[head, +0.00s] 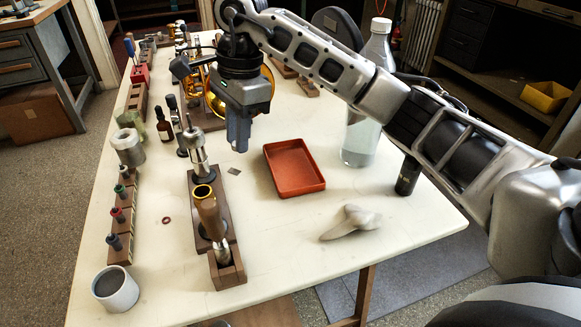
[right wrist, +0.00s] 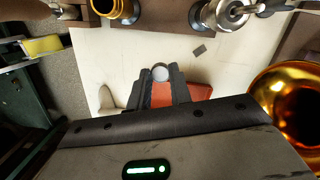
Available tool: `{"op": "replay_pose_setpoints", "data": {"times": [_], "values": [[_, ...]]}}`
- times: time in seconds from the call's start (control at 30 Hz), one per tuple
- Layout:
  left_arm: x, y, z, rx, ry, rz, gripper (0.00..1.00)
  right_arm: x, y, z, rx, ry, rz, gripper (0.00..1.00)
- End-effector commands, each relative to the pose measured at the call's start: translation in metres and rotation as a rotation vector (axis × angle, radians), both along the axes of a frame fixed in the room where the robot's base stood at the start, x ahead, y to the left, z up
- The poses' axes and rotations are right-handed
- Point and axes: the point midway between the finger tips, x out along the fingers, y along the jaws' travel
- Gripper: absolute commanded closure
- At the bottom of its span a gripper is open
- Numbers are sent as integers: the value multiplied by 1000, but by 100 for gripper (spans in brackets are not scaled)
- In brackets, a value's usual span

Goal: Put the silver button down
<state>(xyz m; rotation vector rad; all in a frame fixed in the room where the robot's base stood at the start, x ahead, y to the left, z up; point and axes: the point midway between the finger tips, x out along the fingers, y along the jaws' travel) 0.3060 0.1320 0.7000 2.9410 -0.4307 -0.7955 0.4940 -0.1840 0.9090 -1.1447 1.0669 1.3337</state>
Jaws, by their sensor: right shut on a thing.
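My right gripper (head: 238,145) hangs fingers-down over the white table, left of and behind the red tray (head: 293,168). In the right wrist view, its fingers (right wrist: 161,82) are shut on the round silver button (right wrist: 161,73), which shows as a small pale disc between the tips. The button is not clearly visible in the head view. The red tray (right wrist: 200,91) shows partly behind the fingers in the right wrist view; in the head view it looks empty. My left gripper is not in view.
A clear bottle (head: 369,100) and a dark cylinder (head: 407,175) stand right of the tray. A crumpled cloth (head: 351,222) lies in front. Wooden blocks with a silver part (head: 197,150) and wooden-handled tool (head: 211,217) stand left. A brass horn (right wrist: 285,85) is close to the gripper.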

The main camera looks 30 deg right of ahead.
Motion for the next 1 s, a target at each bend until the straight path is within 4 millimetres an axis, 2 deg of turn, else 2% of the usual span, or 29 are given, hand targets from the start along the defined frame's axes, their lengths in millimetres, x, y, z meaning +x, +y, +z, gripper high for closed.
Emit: {"op": "replay_pose_setpoints", "data": {"times": [0.03,0.23,0.4,0.8,1.0], "values": [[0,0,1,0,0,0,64,-3,-15,-7,-1,3,-6,100],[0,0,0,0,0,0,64,-12,-64,-29,-2,4,-4,100],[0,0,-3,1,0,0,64,-17,-90,-61,-1,4,0,100],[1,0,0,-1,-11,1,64,-21,-115,-91,-1,2,1,100],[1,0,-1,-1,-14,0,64,-21,-113,-118,1,2,3,100]]}}
